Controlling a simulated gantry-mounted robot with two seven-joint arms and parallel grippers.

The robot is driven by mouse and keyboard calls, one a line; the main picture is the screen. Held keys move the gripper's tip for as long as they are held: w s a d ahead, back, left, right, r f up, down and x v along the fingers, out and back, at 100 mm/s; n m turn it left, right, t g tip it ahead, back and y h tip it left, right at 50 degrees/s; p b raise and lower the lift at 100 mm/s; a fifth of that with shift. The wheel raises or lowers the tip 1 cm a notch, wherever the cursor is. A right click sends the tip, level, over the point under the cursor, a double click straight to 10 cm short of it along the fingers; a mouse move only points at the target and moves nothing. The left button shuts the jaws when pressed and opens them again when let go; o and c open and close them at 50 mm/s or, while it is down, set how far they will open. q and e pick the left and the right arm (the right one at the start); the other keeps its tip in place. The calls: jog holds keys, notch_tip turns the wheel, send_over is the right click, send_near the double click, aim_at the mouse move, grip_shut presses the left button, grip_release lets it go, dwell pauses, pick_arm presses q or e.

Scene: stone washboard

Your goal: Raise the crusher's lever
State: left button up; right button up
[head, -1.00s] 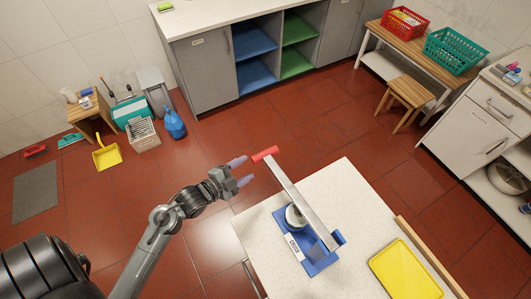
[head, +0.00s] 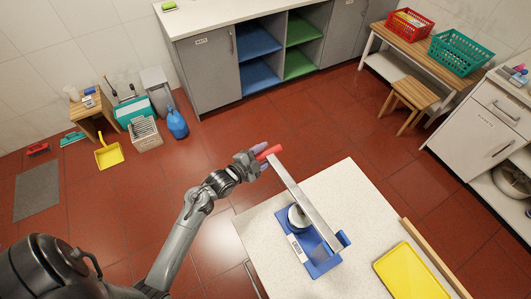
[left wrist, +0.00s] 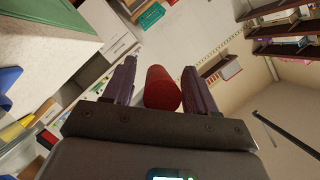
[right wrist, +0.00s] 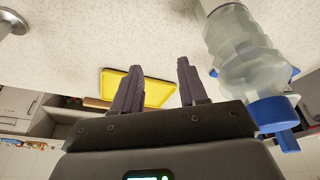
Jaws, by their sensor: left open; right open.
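The crusher has a blue base (head: 322,262) on the white speckled table and a long grey metal lever (head: 303,201) slanting out past the table's edge. The lever ends in a red grip (head: 268,152). My left gripper (head: 262,158) is open at the red grip. In the left wrist view the red grip (left wrist: 162,90) lies between the two open fingers (left wrist: 161,85), with a gap on its left side and little or none visible on its right. My right gripper (right wrist: 158,88) is open and empty in the right wrist view; it is not in the head view.
A yellow tray (head: 407,273) lies on the table at the right; it also shows in the right wrist view (right wrist: 155,90). The red tiled floor around the table's left side is clear.

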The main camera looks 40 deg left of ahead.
pick_arm(q)
jog(key=shift+w+f, duration=0.1)
jog(key=shift+w, duration=0.4)
grip_shut()
